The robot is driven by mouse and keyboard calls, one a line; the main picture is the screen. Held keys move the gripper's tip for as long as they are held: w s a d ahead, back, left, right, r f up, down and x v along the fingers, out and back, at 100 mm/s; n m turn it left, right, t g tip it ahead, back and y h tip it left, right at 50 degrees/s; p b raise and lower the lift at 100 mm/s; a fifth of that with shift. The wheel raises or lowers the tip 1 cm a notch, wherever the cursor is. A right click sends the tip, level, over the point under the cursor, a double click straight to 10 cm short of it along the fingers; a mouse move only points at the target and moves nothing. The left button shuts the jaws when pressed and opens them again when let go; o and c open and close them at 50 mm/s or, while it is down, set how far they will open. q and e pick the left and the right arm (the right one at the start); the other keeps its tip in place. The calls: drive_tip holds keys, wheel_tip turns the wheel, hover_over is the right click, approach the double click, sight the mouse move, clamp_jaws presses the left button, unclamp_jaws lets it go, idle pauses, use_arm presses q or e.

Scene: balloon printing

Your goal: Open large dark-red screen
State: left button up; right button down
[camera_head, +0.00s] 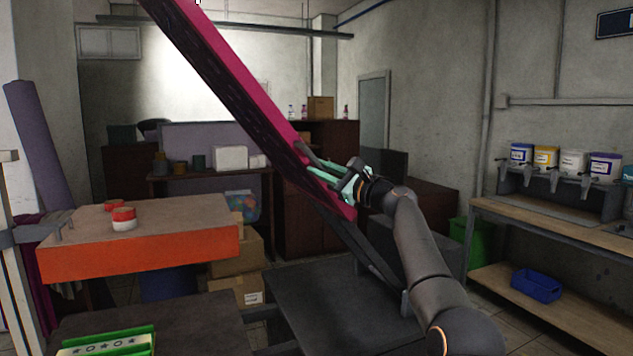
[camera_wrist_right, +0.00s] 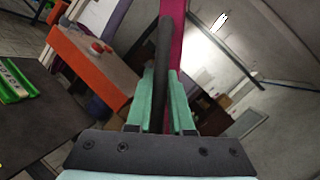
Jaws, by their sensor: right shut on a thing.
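The large dark-red screen (camera_head: 235,82) is tilted up steeply, rising from the centre toward the upper left in the head view. Its lower end sits above a dark flat platen (camera_head: 335,305). My right gripper (camera_head: 325,175) is shut on the dark bar at the screen's lower end. In the right wrist view the green fingers (camera_wrist_right: 165,95) close around a dark bar (camera_wrist_right: 164,50), with the magenta screen edge (camera_wrist_right: 178,35) just behind it. My left gripper is not in view.
An orange-sided table (camera_head: 140,258) with red-lidded jars (camera_head: 123,218) stands at the left. A green-framed tray (camera_head: 105,343) lies at the front left. A wooden shelf (camera_head: 560,230) with paint buckets (camera_head: 545,157) and a blue bin (camera_head: 536,285) is at the right.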

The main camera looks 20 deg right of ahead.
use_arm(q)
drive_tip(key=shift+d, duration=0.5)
use_arm(e)
drive_tip(key=shift+d+r, duration=0.4)
drive_tip(key=shift+d, duration=0.3)
drive_tip(key=c, duration=0.8)
unclamp_jaws()
use_arm(q)
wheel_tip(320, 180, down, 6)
drive_tip(key=b, duration=0.6)
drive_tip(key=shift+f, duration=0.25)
use_arm(e)
drive_tip(key=v, duration=1.2)
drive_tip(key=shift+s, duration=0.2)
drive_tip(key=shift+d, duration=0.1)
